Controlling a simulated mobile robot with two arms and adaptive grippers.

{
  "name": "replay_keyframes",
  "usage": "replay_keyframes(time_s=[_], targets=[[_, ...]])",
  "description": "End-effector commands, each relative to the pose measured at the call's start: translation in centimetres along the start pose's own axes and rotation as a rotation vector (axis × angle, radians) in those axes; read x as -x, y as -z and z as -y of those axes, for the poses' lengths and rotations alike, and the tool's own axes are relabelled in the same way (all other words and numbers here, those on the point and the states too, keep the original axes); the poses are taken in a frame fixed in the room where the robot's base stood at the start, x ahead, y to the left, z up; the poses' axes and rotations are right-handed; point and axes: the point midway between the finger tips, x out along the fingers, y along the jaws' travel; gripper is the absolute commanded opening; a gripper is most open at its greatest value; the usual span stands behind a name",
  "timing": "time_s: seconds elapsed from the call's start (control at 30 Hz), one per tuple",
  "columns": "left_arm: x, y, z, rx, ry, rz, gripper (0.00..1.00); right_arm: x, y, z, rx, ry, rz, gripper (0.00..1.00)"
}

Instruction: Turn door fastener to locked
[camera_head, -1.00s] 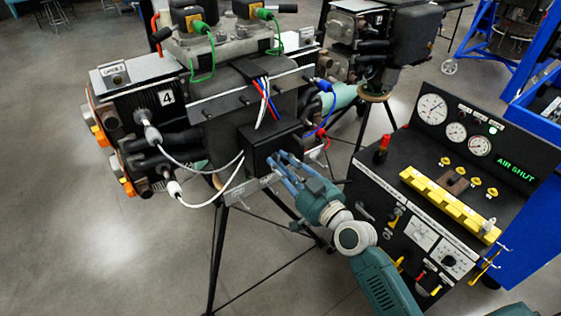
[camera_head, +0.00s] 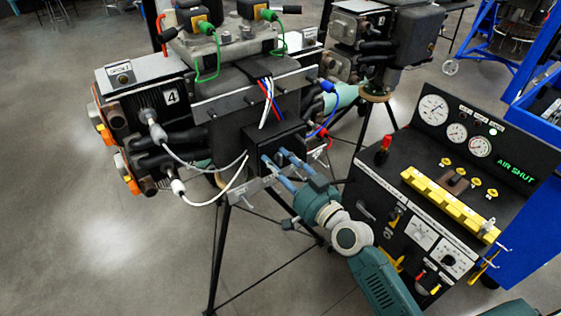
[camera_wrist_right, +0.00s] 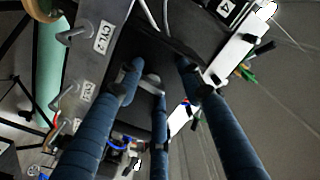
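The black box-shaped cover (camera_head: 272,137) is on the near side of the turbine unit in the head view. My right gripper (camera_head: 277,158) is at its front, with slim blue fingers reaching to its face. In the wrist view the right gripper's fingers (camera_wrist_right: 160,75) are spread apart. A small grey lever-like piece (camera_wrist_right: 151,84), perhaps the door fastener, shows between them against a dark surface. A finger partly hides it, so I cannot tell its setting or whether it is touched. My left gripper is not in view.
The control console (camera_head: 425,200) with gauges and a yellow bar stands close to the right of my arm. White cables (camera_head: 195,166) loop left of the cover. Stand legs (camera_head: 217,255) are below. A metal plate (camera_wrist_right: 100,50) marked CYL-2 is beside the fingers.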

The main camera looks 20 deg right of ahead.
Motion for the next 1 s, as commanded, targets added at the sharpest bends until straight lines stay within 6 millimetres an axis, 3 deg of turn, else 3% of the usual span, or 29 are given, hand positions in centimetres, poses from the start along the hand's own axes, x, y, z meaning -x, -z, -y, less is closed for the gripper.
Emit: replay_keyframes(time_s=[0.07, 0.13, 0.47, 1.0], targets=[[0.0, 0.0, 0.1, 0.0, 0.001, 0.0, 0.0, 0.1, -0.1, -0.2, 0.001, -0.003, 0.002, 0.37], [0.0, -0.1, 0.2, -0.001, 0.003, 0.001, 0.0, 0.1, -0.1, -0.3, 0.002, -0.005, 0.003, 0.43], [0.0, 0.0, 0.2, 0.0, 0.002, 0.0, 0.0, 0.3, -0.2, -0.5, 0.004, -0.008, 0.003, 0.43], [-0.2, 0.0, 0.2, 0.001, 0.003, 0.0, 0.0, 4.5, -0.2, -0.6, 0.005, -0.01, 0.003, 0.43]])
